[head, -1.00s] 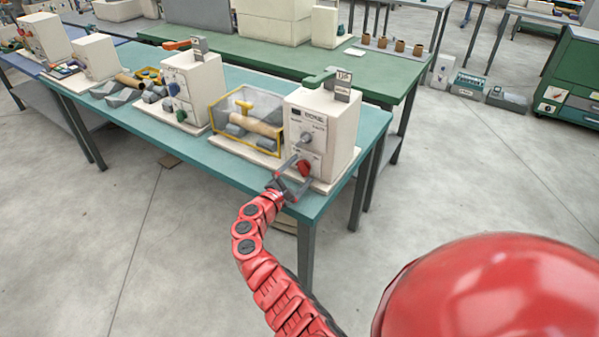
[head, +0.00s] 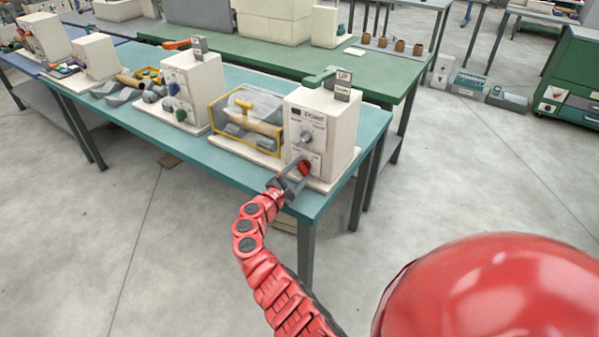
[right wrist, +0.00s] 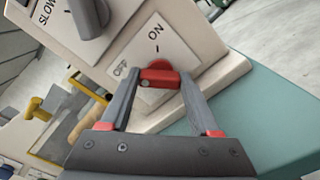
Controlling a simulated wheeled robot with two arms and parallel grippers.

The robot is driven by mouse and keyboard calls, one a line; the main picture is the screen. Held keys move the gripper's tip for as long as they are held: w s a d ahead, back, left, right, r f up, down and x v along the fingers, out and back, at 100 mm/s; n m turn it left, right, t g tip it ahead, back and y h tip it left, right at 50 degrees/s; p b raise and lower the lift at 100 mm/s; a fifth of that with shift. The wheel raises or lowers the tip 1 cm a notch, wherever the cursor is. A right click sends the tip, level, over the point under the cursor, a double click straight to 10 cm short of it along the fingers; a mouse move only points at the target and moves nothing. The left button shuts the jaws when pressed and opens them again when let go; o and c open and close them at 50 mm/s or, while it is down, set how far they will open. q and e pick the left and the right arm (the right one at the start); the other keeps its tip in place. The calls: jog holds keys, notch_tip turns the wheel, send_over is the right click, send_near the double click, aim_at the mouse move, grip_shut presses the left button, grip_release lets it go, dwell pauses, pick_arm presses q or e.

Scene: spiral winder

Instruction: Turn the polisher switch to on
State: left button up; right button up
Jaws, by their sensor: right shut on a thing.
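The polisher is a cream box (head: 323,132) with a grey dial and a red switch (head: 305,168) low on its front. In the right wrist view the red switch (right wrist: 160,78) sits on a pale plate with ON printed above it and a second, blurred label to its left. A small light mark shows on the switch's left part; I cannot tell its exact setting. My right gripper (head: 297,172) reaches up from the front and is shut on the switch, one finger on each side. My left gripper is not in view.
A yellow-framed clear case (head: 246,117) stands left of the box on the same teal table (head: 235,165). A similar box with a blue knob (head: 192,88) stands further left. A grey dial (right wrist: 88,15) sits near the switch. Floor in front is clear.

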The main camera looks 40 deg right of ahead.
jog(key=shift+f+m+b, duration=0.2)
jog(key=shift+m+b, duration=0.1)
jog(key=shift+b, duration=0.15)
jog(key=m+b, duration=0.4)
jog(key=b, duration=0.2)
jog(key=m+b, duration=0.4)
jog(key=b, duration=0.3)
jog(key=m+b, duration=0.5)
jog(key=b, duration=0.2)
jog(key=shift+f, duration=0.3)
jog(key=shift+r+m+b, duration=0.2)
jog(key=shift+m+b, duration=1)
jog(key=shift+b, duration=0.35)
jog(key=shift+r, duration=0.1)
jog(key=o, duration=1.4)
jog(key=shift+c, duration=0.2)
jog(key=p+v, duration=0.2)
jog(key=v, duration=1.5)
jog(key=shift+a, duration=0.2)
